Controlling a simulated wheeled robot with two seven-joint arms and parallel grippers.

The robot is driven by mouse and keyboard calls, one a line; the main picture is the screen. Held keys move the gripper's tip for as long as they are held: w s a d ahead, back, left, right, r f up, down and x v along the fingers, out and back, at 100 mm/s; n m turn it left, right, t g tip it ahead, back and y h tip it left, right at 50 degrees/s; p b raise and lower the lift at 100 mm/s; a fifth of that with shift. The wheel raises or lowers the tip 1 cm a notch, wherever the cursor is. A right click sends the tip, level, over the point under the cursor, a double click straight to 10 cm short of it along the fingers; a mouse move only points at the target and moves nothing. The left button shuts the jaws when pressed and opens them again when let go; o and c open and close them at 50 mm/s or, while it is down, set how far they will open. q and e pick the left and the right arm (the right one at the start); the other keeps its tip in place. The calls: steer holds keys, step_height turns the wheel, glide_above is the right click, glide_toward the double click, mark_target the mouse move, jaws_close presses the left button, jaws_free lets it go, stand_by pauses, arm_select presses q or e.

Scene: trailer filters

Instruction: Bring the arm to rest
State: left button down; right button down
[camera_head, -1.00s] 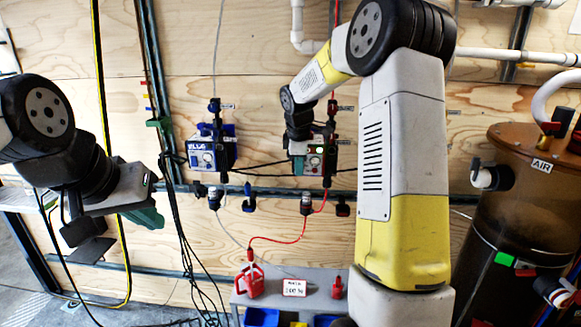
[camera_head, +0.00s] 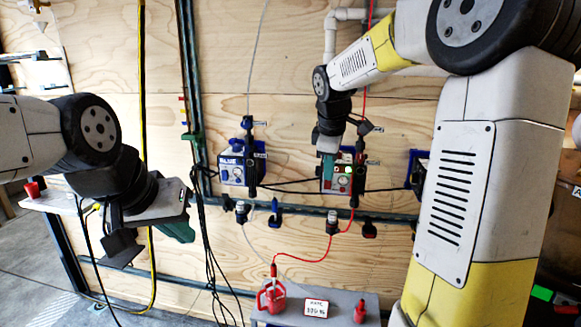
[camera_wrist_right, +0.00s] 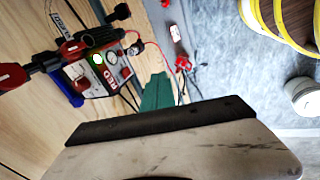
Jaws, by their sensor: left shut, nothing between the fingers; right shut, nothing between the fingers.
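My left gripper (camera_head: 180,233) hangs at the left of the head view, its green fingers shut and empty, apart from the wall. My right arm (camera_head: 467,190) comes in from the right of the head view, bent at a high elbow. My right gripper (camera_head: 328,163) points down in front of the wall near the red unit (camera_head: 343,180), shut with nothing held. In the right wrist view its green fingers (camera_wrist_right: 157,92) show past the grey gripper body, with the red unit (camera_wrist_right: 103,75) to the left. I cannot tell the exact gap between gripper and unit.
A blue unit (camera_head: 241,170) hangs on the plywood wall left of the red one. A dark rail (camera_head: 300,208) with hanging fittings runs below. A grey shelf (camera_head: 340,303) holds a red canister (camera_head: 271,297), a sign (camera_head: 316,308) and a small red item (camera_head: 359,312).

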steer(key=s+a+m+t+y, duration=0.2)
steer(key=s+m, duration=1)
steer(key=s, duration=1.3)
steer(key=shift+s+r+m+y, duration=0.25)
steer(key=shift+m+y, duration=0.15)
steer(key=shift+y, duration=0.1)
